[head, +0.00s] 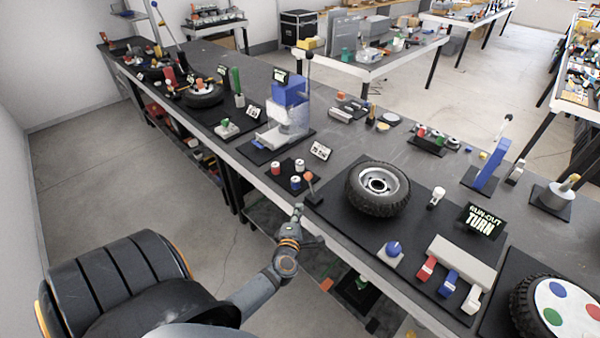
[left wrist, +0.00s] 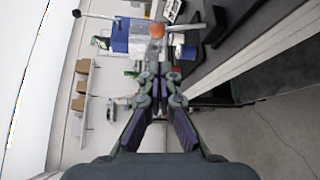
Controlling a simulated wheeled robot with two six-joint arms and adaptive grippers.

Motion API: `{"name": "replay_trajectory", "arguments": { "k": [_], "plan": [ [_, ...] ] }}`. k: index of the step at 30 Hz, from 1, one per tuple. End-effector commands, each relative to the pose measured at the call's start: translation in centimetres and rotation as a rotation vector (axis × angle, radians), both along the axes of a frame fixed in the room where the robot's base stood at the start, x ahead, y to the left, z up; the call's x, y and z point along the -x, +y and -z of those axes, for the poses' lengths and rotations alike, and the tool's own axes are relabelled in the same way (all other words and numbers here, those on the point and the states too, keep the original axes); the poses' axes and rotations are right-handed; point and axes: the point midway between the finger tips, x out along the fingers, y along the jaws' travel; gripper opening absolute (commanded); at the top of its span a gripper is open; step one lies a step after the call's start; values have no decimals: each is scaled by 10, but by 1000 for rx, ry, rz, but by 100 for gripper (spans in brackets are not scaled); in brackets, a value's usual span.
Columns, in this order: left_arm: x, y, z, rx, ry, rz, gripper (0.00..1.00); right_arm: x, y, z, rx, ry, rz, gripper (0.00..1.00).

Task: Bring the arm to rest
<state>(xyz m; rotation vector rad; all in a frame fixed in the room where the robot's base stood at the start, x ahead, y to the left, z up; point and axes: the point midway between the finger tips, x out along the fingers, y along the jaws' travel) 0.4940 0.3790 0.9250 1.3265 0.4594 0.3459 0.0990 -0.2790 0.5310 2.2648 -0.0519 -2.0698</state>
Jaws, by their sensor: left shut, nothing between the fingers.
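My left arm reaches from the bottom of the head view toward the bench's front edge. My left gripper (head: 299,211) is shut and empty, pointing up just in front of that edge. In the left wrist view its two fingers (left wrist: 160,78) come together at the tips with nothing between them. A small lever with an orange-red knob (head: 309,177) stands on the bench just beyond the gripper. An orange ball (left wrist: 157,30) shows past the fingertips in the left wrist view. My right gripper is not in view.
The long dark bench (head: 338,141) holds a wheel (head: 378,188), a blue box device (head: 289,90), a switch block (head: 462,262) and a "RUN-OUT TURN" sign (head: 482,220). Shelves lie under the bench. Open floor (head: 130,190) lies left of the bench.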

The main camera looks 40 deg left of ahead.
Motion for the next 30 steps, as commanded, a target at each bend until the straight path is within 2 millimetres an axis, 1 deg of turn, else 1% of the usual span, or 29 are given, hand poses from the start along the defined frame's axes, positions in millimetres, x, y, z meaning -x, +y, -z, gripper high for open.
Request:
{"name": "replay_trajectory", "arguments": {
  "k": [2,8,10,11,14,15,16,17,18,20,21,23,24,26,27,29,30],
  "plan": [
    [0,0,0,0,0,0,0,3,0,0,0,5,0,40],
    [0,0,1,-3,4,2,0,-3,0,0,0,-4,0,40],
    [2,-3,14,-45,41,26,0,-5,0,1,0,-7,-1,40],
    [3,-5,24,-81,74,49,0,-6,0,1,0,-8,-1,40],
    [17,-22,82,-272,260,190,0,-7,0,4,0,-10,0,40],
    [27,-31,113,-364,356,269,0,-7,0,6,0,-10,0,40],
    [37,-38,137,-431,432,333,0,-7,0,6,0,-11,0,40],
    [48,-46,161,-495,505,400,0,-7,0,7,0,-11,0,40],
    [65,-55,191,-572,598,489,0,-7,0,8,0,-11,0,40],
    [95,-67,234,-679,733,627,0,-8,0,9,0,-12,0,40],
    [118,-74,261,-742,818,720,0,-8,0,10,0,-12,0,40],
    [155,-83,299,-828,941,865,0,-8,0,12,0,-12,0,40],
    [183,-89,321,-880,1018,965,0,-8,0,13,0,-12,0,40],
    [226,-95,350,-948,1125,1115,0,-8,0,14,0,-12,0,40],
    [254,-97,366,-989,1187,1213,0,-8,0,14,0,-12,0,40],
    [293,-100,384,-1038,1269,1349,0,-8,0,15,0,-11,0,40],
    [316,-101,393,-1065,1312,1431,0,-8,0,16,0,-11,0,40]
  ]
}}
